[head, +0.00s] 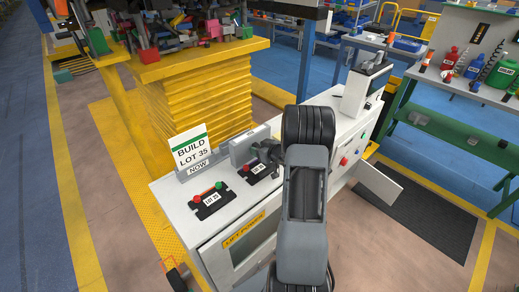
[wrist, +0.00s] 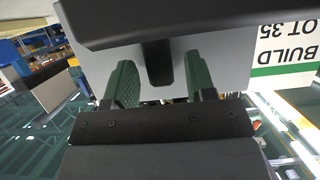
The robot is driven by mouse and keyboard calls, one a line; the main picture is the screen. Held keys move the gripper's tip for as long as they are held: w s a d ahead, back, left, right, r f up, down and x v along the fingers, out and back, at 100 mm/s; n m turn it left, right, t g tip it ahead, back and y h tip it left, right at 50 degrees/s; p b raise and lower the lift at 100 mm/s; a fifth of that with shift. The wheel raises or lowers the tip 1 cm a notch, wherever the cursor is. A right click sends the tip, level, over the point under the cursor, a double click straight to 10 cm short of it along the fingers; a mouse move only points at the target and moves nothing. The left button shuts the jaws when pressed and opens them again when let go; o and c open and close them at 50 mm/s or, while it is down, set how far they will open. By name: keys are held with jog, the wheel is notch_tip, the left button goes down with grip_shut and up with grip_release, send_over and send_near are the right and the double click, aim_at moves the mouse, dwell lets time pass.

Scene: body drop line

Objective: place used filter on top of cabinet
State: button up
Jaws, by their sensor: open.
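The white cabinet (head: 190,222) stands in the middle of the head view, marked LIFT POWER on its front. A grey box-shaped thing (head: 246,147), which looks like the used filter, stands upright on the cabinet top beside the sign. My gripper (head: 266,152) is at its right side, partly hidden by my arm. In the wrist view my gripper (wrist: 158,85) has its two green-padded fingers apart. The grey face of the filter (wrist: 222,55) fills the background, and a dark bar shows between the fingers. I cannot tell whether the fingers touch it.
A BUILD LOT 35 sign (head: 191,147) stands left of the filter. Two black button panels (head: 211,200) lie on the cabinet top's front. A white device (head: 365,88) stands at its far end. A yellow lift table (head: 190,95) is behind, a green bench (head: 460,135) right.

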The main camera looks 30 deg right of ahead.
jog(key=v, duration=1.1)
jog(key=a+r+m+g+h, duration=0.2)
jog(key=a+r+g+h, duration=0.3)
jog(key=a+r, duration=0.45)
jog(key=s+a+r+g+y, duration=0.1)
jog(key=s+a+g+y, duration=0.2)
jog(key=s+a, duration=1.2)
jog(key=shift+a+n+g, duration=0.3)
jog(key=shift+a+g, duration=0.5)
jog(key=shift+a, duration=0.1)
jog(key=shift+s+r, duration=0.1)
jog(key=shift+c, duration=0.3)
